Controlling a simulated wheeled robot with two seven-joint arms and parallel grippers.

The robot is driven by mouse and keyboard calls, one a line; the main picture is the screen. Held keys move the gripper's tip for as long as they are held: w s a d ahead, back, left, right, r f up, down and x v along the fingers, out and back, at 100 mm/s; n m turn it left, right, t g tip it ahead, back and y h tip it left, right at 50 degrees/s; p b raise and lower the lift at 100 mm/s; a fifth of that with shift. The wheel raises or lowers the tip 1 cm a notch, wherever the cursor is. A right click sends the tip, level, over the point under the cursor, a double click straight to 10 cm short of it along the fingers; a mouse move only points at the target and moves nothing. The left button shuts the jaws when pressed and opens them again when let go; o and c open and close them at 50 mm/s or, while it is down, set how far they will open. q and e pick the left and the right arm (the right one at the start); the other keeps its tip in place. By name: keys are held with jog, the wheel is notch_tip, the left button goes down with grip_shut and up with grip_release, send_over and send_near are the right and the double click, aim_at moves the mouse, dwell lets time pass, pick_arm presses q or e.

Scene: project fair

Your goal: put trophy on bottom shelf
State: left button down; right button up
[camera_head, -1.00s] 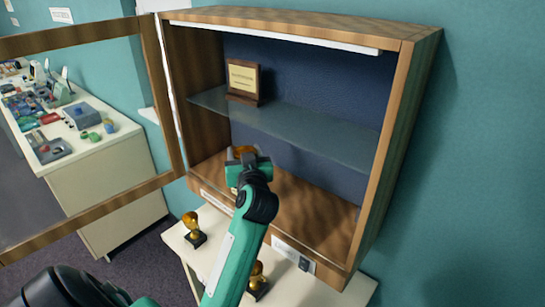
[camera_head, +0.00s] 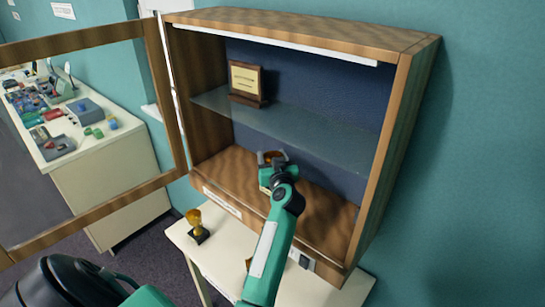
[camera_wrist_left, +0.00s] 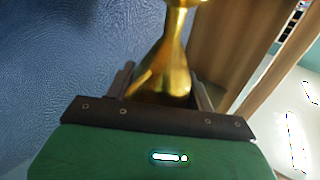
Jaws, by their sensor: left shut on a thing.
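My left gripper (camera_head: 270,160) is inside the open wooden cabinet (camera_head: 405,130), low down, below the glass shelf (camera_head: 300,125) and over the wooden bottom shelf (camera_head: 325,210). It is shut on a gold trophy (camera_wrist_left: 172,65), which shows between the fingers in the left wrist view. In the head view only a small orange-gold bit of the trophy shows at the gripper; the rest is hidden. I cannot tell whether its base touches the bottom shelf. My right gripper is not in view.
A plaque (camera_head: 246,82) stands on the glass shelf. The cabinet door (camera_head: 160,95) is swung open to the left. Another gold trophy (camera_head: 196,226) stands on the cream table (camera_head: 215,250) below. The bottom shelf is clear right of the gripper.

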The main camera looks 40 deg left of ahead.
pick_arm(q)
jog(key=shift+w+f, duration=0.1)
jog(key=shift+w, duration=0.1)
jog(key=shift+s, duration=0.1)
jog(key=c, duration=0.5)
grip_release()
jog(key=shift+f, duration=0.15)
